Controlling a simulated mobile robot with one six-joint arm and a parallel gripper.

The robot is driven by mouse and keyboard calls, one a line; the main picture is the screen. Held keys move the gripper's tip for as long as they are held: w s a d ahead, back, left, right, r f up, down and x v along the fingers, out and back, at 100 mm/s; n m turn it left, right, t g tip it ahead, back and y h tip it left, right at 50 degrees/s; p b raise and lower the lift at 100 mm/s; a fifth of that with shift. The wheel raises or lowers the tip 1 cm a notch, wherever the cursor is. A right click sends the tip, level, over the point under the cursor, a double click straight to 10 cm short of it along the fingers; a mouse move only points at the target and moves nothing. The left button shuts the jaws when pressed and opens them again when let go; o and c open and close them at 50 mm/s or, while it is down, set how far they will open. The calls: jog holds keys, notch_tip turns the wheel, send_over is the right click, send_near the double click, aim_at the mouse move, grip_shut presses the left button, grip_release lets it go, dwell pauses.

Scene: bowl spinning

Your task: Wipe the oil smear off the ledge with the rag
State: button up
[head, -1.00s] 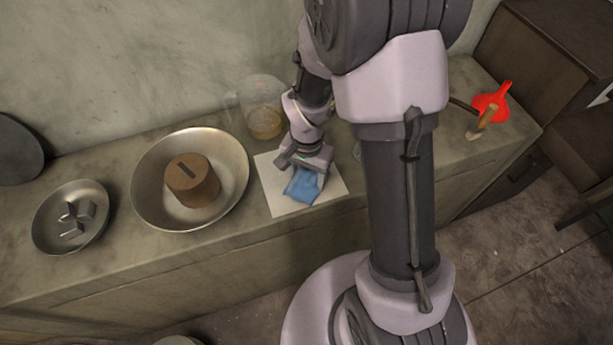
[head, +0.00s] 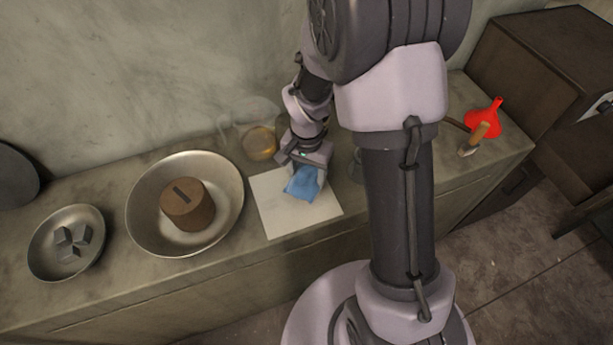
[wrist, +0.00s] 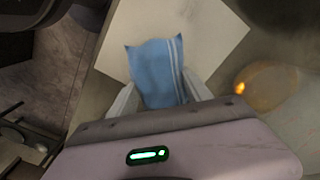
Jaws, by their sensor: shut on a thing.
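The blue rag (head: 303,184) hangs from my gripper (head: 303,170) over a pale square sheet (head: 283,222) on the ledge (head: 255,252). In the wrist view the rag (wrist: 156,72), with white stripes along one side, sits between the two fingers of my gripper (wrist: 160,98). The gripper is shut on it. I cannot tell whether the rag touches the sheet. No oil smear can be made out in either view; part of the ledge is hidden by my arm.
Left of the sheet stand a large metal bowl (head: 226,216) holding a slotted brown cylinder (head: 187,204), and a smaller dish (head: 42,261) with grey blocks (head: 70,238). A glass jug (head: 258,143) with amber liquid is behind my gripper. A red funnel (head: 484,118) and wooden-handled tool (head: 474,139) lie right.

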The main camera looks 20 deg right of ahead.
jog(key=shift+w+r+p, duration=0.15)
jog(key=shift+r+p, duration=0.4)
jog(key=shift+r, duration=0.3)
jog(key=shift+r+p, duration=1.2)
jog(key=shift+r, duration=0.4)
